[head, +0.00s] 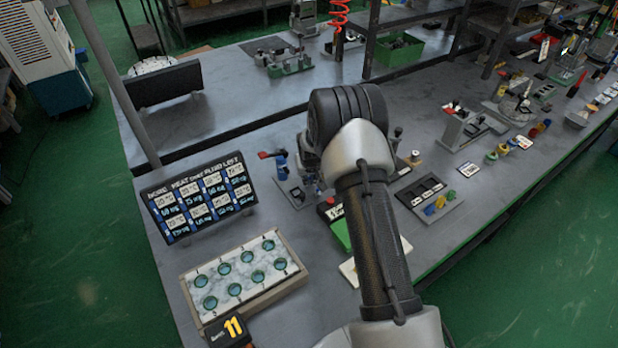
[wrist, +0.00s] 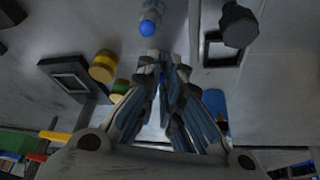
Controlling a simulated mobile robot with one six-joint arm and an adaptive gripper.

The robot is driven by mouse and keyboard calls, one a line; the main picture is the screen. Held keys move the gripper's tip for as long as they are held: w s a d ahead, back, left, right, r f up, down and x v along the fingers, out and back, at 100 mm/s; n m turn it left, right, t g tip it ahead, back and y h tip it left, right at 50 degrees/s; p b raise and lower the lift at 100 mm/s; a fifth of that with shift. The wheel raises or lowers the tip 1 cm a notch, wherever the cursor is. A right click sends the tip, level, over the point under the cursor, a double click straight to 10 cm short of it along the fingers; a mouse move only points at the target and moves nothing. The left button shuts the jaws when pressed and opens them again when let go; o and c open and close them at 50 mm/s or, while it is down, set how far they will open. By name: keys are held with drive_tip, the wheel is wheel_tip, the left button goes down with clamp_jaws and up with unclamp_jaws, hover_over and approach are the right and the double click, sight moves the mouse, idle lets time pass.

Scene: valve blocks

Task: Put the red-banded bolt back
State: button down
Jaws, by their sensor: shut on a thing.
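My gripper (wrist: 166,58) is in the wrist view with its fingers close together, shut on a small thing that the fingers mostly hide. A bit of saturated blue shows between the fingers, but I cannot make out a red band. Just beyond the fingertips is a pale cylinder with a blue end (wrist: 150,22); I cannot tell whether it touches them. In the head view my arm hides most of the gripper. A blue valve with a red handle (head: 279,163) stands left of my arm. I cannot pick out the red-banded bolt for sure in either view.
A pale block with several round teal sockets (head: 290,290) lies at the front left, below a black label board (head: 252,205). A dark slotted tray (head: 451,205) with small coloured parts lies right of my arm. More fixtures (head: 463,128) stand further right. A green bin (head: 398,52) is behind.

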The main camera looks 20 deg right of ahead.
drive_tip(key=c, duration=2)
unclamp_jaws()
drive_tip(key=shift+f, duration=0.1)
drive_tip(key=shift+r, duration=0.5)
drive_tip(key=s+a+f+p+v, duration=0.1)
drive_tip(key=s+a+v, duration=0.1)
drive_tip(key=v, duration=1.6)
drive_tip(key=s+a+f+p+v, duration=0.1)
drive_tip(key=s+a+p+v, duration=0.15)
drive_tip(key=v, duration=1.55)
drive_tip(key=s+a+r+n, duration=0.1)
drive_tip(key=s+a+r, duration=0.1)
drive_tip(key=s, duration=1)
drive_tip(key=s+a+r+n+y, duration=0.1)
drive_tip(key=s+a+r, duration=0.1)
drive_tip(key=s, duration=1)
drive_tip(key=shift+a+r+b, duration=0.3)
drive_tip(key=shift+a+r, duration=0.05)
drive_tip(key=shift+a, duration=0.1)
